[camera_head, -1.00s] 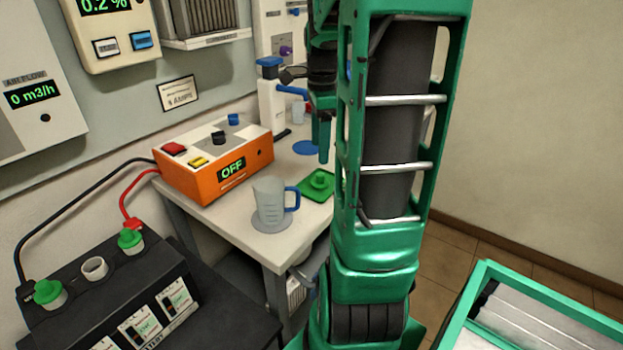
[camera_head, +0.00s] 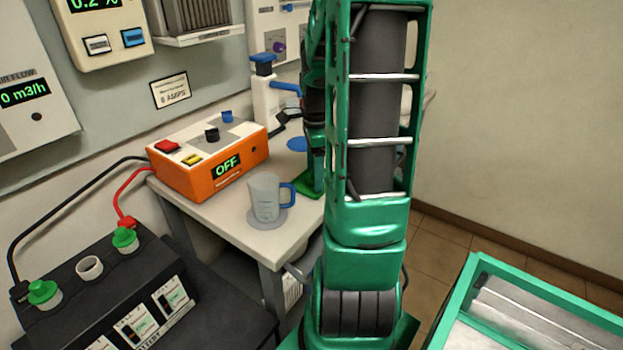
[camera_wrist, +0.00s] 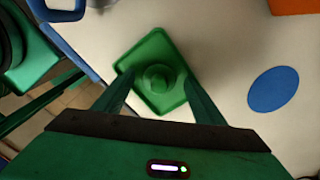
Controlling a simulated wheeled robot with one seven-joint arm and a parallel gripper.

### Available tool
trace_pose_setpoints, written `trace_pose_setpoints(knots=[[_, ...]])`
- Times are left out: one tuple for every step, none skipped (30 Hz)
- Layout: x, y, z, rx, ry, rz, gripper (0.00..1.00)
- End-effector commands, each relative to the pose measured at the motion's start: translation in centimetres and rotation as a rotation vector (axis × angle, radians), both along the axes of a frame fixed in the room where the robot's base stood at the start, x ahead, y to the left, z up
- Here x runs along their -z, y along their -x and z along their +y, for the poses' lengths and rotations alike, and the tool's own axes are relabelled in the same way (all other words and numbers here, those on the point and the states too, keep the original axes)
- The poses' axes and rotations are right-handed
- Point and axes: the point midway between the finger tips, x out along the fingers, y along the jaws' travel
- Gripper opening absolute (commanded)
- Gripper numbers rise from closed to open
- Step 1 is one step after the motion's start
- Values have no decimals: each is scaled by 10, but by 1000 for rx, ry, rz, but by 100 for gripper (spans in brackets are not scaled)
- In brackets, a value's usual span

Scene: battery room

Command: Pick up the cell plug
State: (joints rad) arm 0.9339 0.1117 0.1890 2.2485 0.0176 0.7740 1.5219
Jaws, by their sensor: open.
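The green cell plug (camera_wrist: 158,78) sits on a small green square tray (camera_wrist: 150,45) on the pale worktable, seen from above in the wrist view. My gripper (camera_wrist: 158,82) is open above it, with one finger on each side of the plug in the picture. I cannot tell how much height is between the fingertips and the plug. In the head view, my arm hides the plug, and only an edge of the tray (camera_head: 304,188) shows. Two other green plugs (camera_head: 124,239) sit on the black battery (camera_head: 95,290), with an uncapped white cell opening (camera_head: 89,268) between them.
A measuring jug with blue handle (camera_head: 266,197) stands at the table's front. An orange charger reading OFF (camera_head: 208,165) is left of it. A blue disc (camera_wrist: 273,89) lies right of the tray in the wrist view. A white bottle with blue top (camera_head: 266,98) stands behind.

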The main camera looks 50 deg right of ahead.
Motion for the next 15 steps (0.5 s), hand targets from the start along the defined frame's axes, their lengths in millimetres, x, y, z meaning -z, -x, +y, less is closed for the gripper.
trace_pose_setpoints(knots=[[1, 0, 0, 0, 0, 0, 64], [1, 0, 0, 0, 0, 0, 64], [0, 0, 0, 0, 0, 0, 64], [0, 0, 0, 0, 0, 0, 64], [0, 0, 0, 0, 0, 0, 64], [0, 0, 0, 0, 0, 0, 62], [0, 0, 0, 0, 0, 0, 55], [0, 0, 0, 0, 0, 0, 47], [0, 0, 0, -1, 0, 0, 38], [0, 0, 0, -1, 0, 0, 31], [0, 0, 0, 0, 0, 0, 23], [0, 0, 0, -1, 0, 0, 20], [0, 0, 0, -1, 0, 0, 20], [0, 0, 0, -1, 0, 0, 20], [0, 0, 0, -1, 0, 0, 20]])
